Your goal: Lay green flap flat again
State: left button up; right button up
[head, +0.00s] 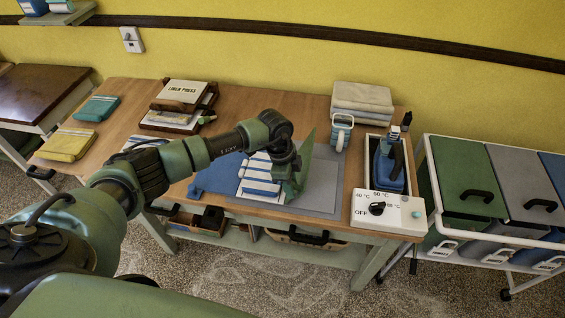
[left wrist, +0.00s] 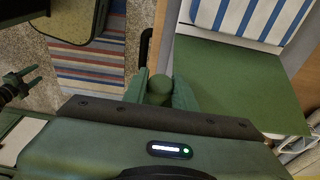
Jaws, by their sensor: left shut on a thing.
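The green flap (head: 306,160) stands raised and tilted on the work table, beside the white and blue striped cloth (head: 262,172). My left gripper (head: 288,178) is at the flap's near side. In the left wrist view, its fingers (left wrist: 159,92) are shut on a rounded green knob (left wrist: 158,84) at the edge of the green flap (left wrist: 240,85). The striped cloth (left wrist: 245,18) lies beyond it there. My right gripper (left wrist: 28,80) seems to show small at the left of the left wrist view, its fingers apart and empty.
A blue flap (head: 224,174) lies flat left of the cloth, and a grey mat (head: 322,185) lies right. Lidded bins (head: 468,180) flank the table.

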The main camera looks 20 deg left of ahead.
aim_at(303, 186)
pick_arm(q)
jog(key=shift+w+d+f+y+b, duration=0.15)
jog(key=shift+d+y, duration=0.1)
jog(key=shift+d, duration=0.35)
jog(key=shift+w+d+f+y+b, duration=0.15)
jog(key=shift+d+y, duration=0.15)
jog(key=shift+d, duration=0.35)
jog(key=shift+w+d+y, duration=0.15)
jog(key=shift+d+y, duration=0.1)
jog(key=shift+d, duration=0.35)
jog(key=shift+w+d+y, duration=0.15)
jog(key=shift+d+y, duration=0.15)
jog(key=shift+f, duration=0.1)
jog(key=shift+d+f+b, duration=0.25)
jog(key=shift+b, duration=0.2)
jog(key=d+f+g+y+b, duration=0.1)
jog(key=d+f+y+b, duration=0.2)
jog(key=b, duration=0.5)
jog(key=shift+w+d+f, duration=0.45)
jog(key=shift+d+f, duration=0.1)
jog(key=shift+d, duration=0.35)
